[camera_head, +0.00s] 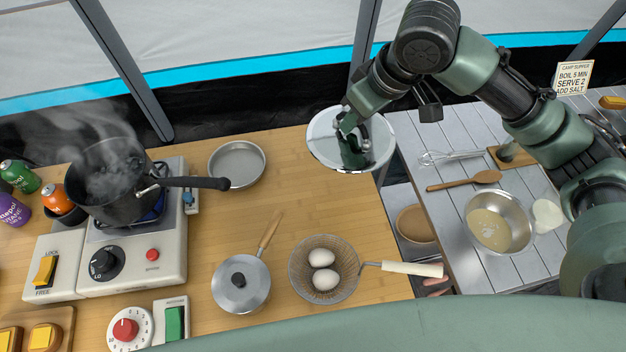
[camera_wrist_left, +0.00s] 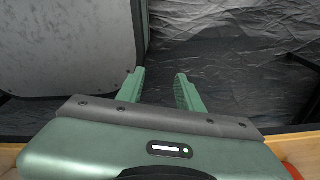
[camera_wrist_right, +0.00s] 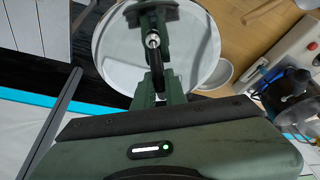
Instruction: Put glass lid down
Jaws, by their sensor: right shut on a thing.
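The glass lid (camera_head: 328,148) is round with a pale rim, at the back right of the wooden table in the head view. My right gripper (camera_head: 352,142) is shut on the lid's knob; the lid also fills the top middle of the right wrist view (camera_wrist_right: 199,57). I cannot tell whether the lid touches the table or hangs above it. My left gripper (camera_wrist_left: 160,84) is open and empty in the left wrist view, facing dark crumpled fabric. It does not show in the head view.
A steaming black pot (camera_head: 112,190) stands on the burner at left. A shallow metal pan (camera_head: 237,163) sits beside the lid. A small lidded saucepan (camera_head: 241,284) and a wire strainer (camera_head: 322,270) with two eggs stand in front. A metal bowl (camera_head: 499,222) is on the grey side table.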

